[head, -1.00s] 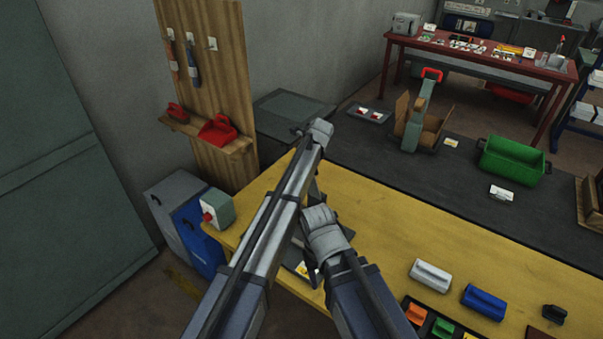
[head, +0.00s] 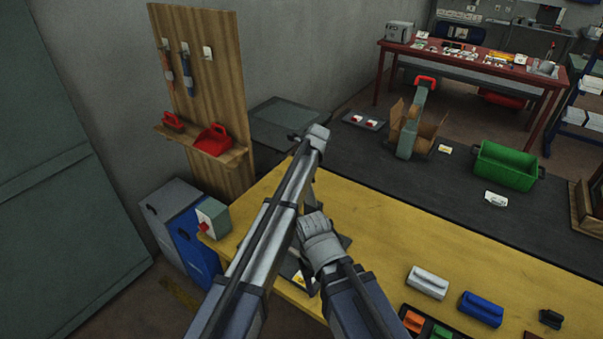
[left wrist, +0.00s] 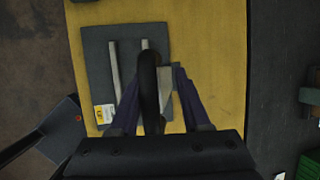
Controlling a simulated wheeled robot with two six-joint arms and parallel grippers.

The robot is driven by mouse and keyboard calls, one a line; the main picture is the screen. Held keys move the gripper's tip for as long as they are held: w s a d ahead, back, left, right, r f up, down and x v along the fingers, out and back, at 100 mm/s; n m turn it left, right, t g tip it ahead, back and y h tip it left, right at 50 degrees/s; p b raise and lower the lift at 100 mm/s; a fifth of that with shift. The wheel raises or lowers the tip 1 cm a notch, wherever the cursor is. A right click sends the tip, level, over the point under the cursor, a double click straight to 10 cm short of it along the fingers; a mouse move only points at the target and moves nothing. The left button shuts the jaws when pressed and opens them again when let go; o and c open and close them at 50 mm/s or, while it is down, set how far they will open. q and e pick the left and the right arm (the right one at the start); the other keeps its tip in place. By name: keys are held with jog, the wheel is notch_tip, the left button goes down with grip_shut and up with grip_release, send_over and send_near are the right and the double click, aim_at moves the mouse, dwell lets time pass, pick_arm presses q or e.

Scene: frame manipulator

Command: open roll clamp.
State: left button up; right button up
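The roll clamp stands on a dark base plate (left wrist: 97,60) on the yellow table. In the left wrist view its black curved lever (left wrist: 150,85) rises beside a grey bracket (left wrist: 167,88), and two pale bars lie on the plate. My left gripper (left wrist: 157,78) has its dark fingers apart, one on each side of the lever and bracket; contact is unclear. In the head view the arms hide most of the clamp. My right gripper (head: 320,240) is low over the table near the plate, seen from behind, its fingertips hidden.
The yellow table (head: 390,230) holds a white block (head: 428,282), a blue block (head: 482,309) and a small black part (head: 551,319). A tray of coloured pieces (head: 415,321) lies at its front edge. A white-green box with a red button (head: 212,219) sits at the left corner.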

pick_arm(q)
jog(key=shift+o, duration=0.2)
jog(key=shift+r, duration=0.1)
notch_tip(320, 180, up, 10)
jog(key=p, duration=1)
